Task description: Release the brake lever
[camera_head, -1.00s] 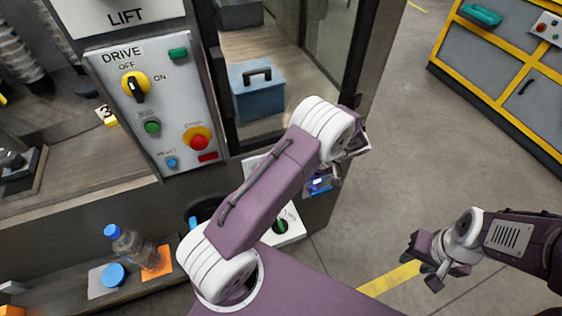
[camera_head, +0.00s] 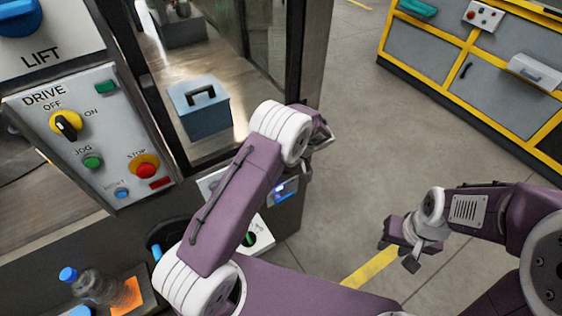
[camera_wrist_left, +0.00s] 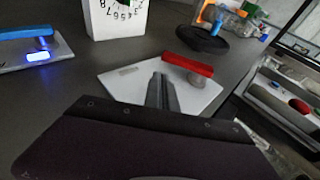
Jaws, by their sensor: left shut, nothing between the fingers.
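My left gripper (camera_wrist_left: 160,84) is shut and empty. Its fingertips appear over the plate, just left of the red bar; I cannot tell whether they touch. In the head view my left arm hides most of that plate area. My right gripper (camera_head: 398,252) is open and empty, above the floor at the right.
The DRIVE panel (camera_head: 120,118) with knob and buttons is at the left. A blue box (camera_head: 203,118) sits behind the machine frame. A bottle (camera_head: 88,285) stands on the lower shelf. A blue-handled device (camera_wrist_left: 35,48) is left in the wrist view.

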